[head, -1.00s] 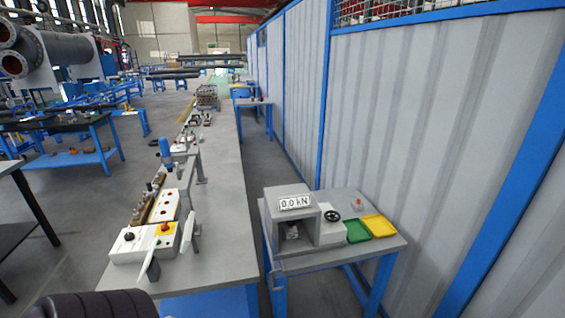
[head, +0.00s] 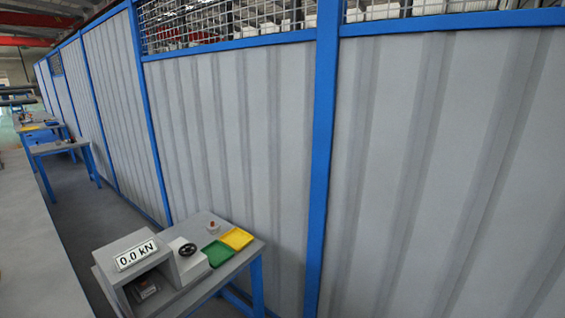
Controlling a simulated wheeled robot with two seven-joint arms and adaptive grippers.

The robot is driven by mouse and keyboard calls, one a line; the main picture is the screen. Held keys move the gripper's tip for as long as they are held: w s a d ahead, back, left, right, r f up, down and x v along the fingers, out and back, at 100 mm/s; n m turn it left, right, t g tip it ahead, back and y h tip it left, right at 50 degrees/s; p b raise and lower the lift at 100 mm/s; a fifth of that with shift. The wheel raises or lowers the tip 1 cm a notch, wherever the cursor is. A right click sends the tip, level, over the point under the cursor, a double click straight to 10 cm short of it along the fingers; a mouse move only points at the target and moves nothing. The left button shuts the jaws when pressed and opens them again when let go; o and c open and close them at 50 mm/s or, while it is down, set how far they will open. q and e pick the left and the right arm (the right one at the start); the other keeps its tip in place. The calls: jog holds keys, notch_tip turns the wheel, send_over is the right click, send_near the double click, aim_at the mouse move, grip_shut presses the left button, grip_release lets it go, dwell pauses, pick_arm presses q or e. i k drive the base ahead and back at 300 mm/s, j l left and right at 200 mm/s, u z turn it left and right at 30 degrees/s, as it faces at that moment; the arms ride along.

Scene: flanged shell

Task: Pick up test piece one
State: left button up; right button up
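No piece that I can make out as test piece one shows clearly in the head view. A grey testing machine (head: 138,263) with a "0.0 kN" display stands on a small blue-legged table (head: 237,263). A small dark and reddish item (head: 146,289) sits in the machine's opening, too small to identify. A green tray (head: 218,253) and a yellow tray (head: 237,238) lie side by side right of the machine, and both look empty. A small item with a red top (head: 212,227) stands behind the green tray. Neither gripper is in view.
A long grey bench (head: 35,250) runs along the left edge. A corrugated grey wall (head: 240,140) with blue posts stands close behind the small table and fills the right side. A narrow strip of floor (head: 95,210) lies between bench and wall. Another blue table (head: 60,146) stands farther back.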

aim_at(144, 290)
jog(key=u, duration=1.35)
